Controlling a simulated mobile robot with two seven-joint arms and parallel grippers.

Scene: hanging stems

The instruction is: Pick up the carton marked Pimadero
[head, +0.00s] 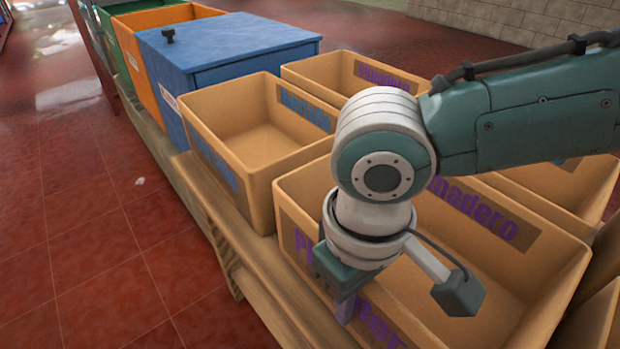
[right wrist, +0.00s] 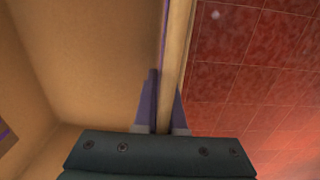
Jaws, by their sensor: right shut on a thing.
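The carton marked Pimadero (head: 530,262) is an open tan box with purple lettering on a brown band, standing on the wooden bench at the front right in the head view. My right gripper (head: 345,305) is at its near-left wall, pointing down, with the arm reaching over the carton. In the right wrist view the gripper (right wrist: 163,105) is shut on the carton's wall (right wrist: 178,50), one finger inside and one outside. The carton's inside looks empty where it shows. Part of its lettering is hidden behind my gripper. My left gripper is not in view.
Another open tan carton with blue lettering (head: 262,135) stands just beyond, and a second Pimadero-marked carton (head: 320,72) behind it. A blue lidded box (head: 225,45), an orange box (head: 150,20) and a green box stand farther along the wooden bench (head: 215,235).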

